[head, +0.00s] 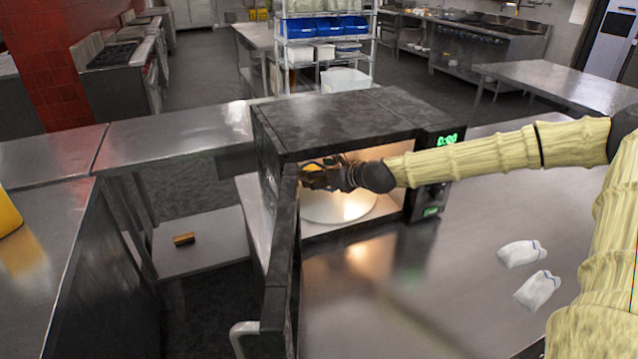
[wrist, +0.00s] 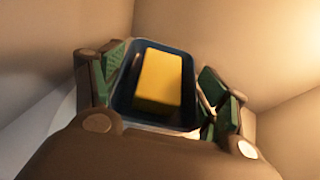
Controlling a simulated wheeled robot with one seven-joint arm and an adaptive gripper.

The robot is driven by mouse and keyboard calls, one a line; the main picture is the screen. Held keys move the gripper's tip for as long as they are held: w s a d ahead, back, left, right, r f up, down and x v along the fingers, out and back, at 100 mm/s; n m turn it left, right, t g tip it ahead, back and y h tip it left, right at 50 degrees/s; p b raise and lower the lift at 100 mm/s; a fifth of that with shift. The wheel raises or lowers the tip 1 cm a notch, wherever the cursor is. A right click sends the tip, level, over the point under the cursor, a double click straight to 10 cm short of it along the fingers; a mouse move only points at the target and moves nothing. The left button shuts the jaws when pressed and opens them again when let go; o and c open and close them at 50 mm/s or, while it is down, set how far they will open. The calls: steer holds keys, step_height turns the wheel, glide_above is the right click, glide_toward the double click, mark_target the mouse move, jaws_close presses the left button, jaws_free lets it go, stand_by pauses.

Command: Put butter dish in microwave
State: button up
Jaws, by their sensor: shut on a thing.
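The microwave (head: 340,122) stands on the steel counter with its door (head: 281,265) swung open toward me. Its inside is lit, and a pale round turntable (head: 345,208) shows on its floor. My gripper (head: 318,177) is inside the microwave, toward the left of the opening. It is shut on the butter dish. In the wrist view the butter dish (wrist: 124,98) is a dark blue tray with a yellow block of butter (wrist: 159,80) in it, between my green-padded fingers (wrist: 163,92). In the head view the dish is small and mostly hidden by the gripper; I cannot tell whether it touches the turntable.
Two white cloth-like bundles (head: 523,253) lie on the counter at the right. The open door stands at the left side of the opening. The counter before the microwave is clear. A brown-yellow block (head: 184,239) lies on a low shelf at left.

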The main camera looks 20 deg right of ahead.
steer(key=shift+f, duration=1.75)
steer(key=shift+f, duration=0.15)
steer(key=o, duration=1.2)
steer(key=shift+o, duration=0.2)
steer(key=shift+s+r, duration=0.1)
steer(key=shift+r, duration=0.1)
steer(key=shift+p+v, duration=0.45)
steer(key=shift+v, duration=2.85)
steer(key=shift+p+v, duration=0.75)
steer(key=shift+v, duration=1.4)
steer(key=shift+s+d+r, duration=0.2)
steer(key=shift+s+r, duration=0.05)
steer(key=shift+s, duration=0.15)
